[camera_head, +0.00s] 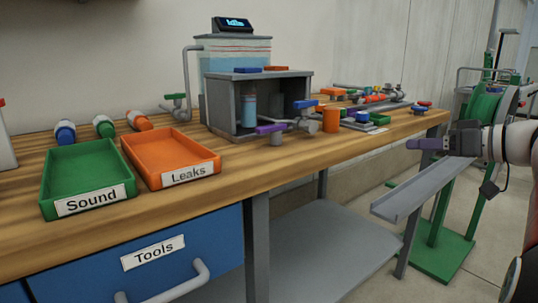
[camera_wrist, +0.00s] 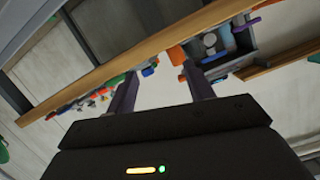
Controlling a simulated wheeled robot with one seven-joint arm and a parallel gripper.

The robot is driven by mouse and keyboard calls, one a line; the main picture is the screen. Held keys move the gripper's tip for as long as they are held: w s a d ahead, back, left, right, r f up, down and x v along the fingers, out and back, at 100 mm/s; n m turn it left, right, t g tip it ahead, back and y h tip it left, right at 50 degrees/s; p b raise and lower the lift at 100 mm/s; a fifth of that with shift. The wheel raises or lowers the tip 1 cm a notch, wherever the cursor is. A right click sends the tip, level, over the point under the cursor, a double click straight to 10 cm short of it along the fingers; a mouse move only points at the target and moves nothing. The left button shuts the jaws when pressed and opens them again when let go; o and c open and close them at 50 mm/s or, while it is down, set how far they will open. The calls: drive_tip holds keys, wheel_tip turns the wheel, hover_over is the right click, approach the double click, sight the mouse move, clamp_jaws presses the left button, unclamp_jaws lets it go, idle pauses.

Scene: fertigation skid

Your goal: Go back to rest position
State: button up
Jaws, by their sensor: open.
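My gripper (camera_head: 412,144) is at the right in the head view, with my arm reaching in from the right edge. It is off the right end of the wooden bench (camera_head: 225,190) and above a grey metal trough (camera_head: 425,188). Its purple fingers point left toward the bench. In the wrist view my gripper (camera_wrist: 158,70) has its two fingers spread apart with nothing between them. The bench edge and small coloured parts show beyond the fingers, tilted.
A green tray (camera_head: 88,168) labelled Sound and an orange tray (camera_head: 172,158) labelled Leaks stand at the bench's left. A clear tank (camera_head: 232,52) stands behind a grey box (camera_head: 258,76). A green reel stand (camera_head: 443,245) is close to my arm. Floor shows at right.

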drive_tip(key=s+a+f+m+g+h+p, duration=0.1)
drive_tip(key=s+a+f+m+g+h, duration=0.1)
drive_tip(key=s+a+f, duration=0.45)
drive_tip(key=s+a+f+m+g+h+p, duration=0.1)
drive_tip(key=s+a+f+m+g+h, duration=0.2)
drive_tip(key=a, duration=0.6)
drive_tip(key=s+a+f+h+p, duration=0.1)
drive_tip(key=s+f+h, duration=0.1)
drive_tip(key=s+f, duration=0.3)
drive_tip(key=s+f+h+p, duration=0.1)
drive_tip(key=s+f+h, duration=0.1)
drive_tip(key=s+f, duration=0.4)
drive_tip(key=s, duration=0.4)
drive_tip(key=shift+s+a+g+h, duration=0.25)
drive_tip(key=shift+a+g+h, duration=0.05)
drive_tip(key=shift+a+g, duration=0.1)
